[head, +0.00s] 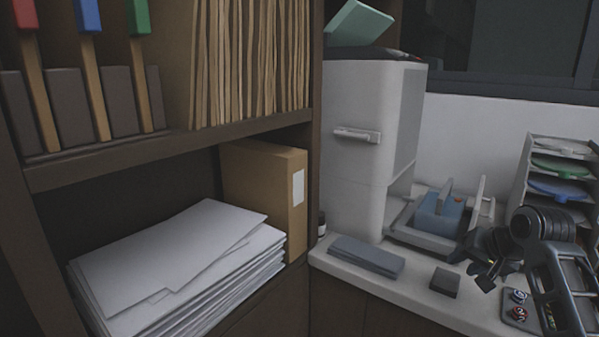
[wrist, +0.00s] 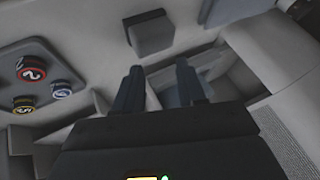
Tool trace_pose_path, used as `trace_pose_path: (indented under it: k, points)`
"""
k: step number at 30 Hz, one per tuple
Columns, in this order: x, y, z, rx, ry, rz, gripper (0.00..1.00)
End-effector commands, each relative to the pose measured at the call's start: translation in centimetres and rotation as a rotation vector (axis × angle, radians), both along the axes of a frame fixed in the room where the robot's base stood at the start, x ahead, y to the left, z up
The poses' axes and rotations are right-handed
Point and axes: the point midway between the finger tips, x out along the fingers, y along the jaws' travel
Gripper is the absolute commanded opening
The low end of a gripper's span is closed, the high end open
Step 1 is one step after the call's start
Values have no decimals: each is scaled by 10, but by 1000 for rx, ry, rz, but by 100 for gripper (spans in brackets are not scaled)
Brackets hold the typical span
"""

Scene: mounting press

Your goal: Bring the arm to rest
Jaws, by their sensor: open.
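My gripper (head: 487,281) is at the right in the head view, above the counter's front part, to the right of a small dark block (head: 445,282). In the wrist view my gripper (wrist: 160,85) shows two dark fingers spread apart with nothing between them. It is open and empty. The small dark block shows beyond the fingertips in the wrist view (wrist: 149,34), apart from them. My arm comes in from the right edge of the head view.
A white press (head: 366,140) stands on the counter (head: 345,272), with a blue block (head: 440,215) in a tray beside it. A grey slab (head: 366,257) lies in front. A plate with numbered round pieces (head: 518,312) sits below my arm. A tiered rack (head: 560,165) stands right.

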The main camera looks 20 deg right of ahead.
Motion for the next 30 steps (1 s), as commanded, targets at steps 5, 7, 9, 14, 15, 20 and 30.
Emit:
trace_pose_path:
  k: [5,7,9,14,15,20,30]
  points:
    - [-9,70,-49,12,-91,50,40]
    - [-16,96,-65,10,-127,67,40]
    - [-27,121,-80,6,-161,79,40]
    - [-61,172,-108,-15,-230,102,40]
    - [-71,184,-113,-23,-245,108,40]
    - [-118,225,-130,-64,-299,129,40]
    - [-238,278,-131,-205,-386,190,40]
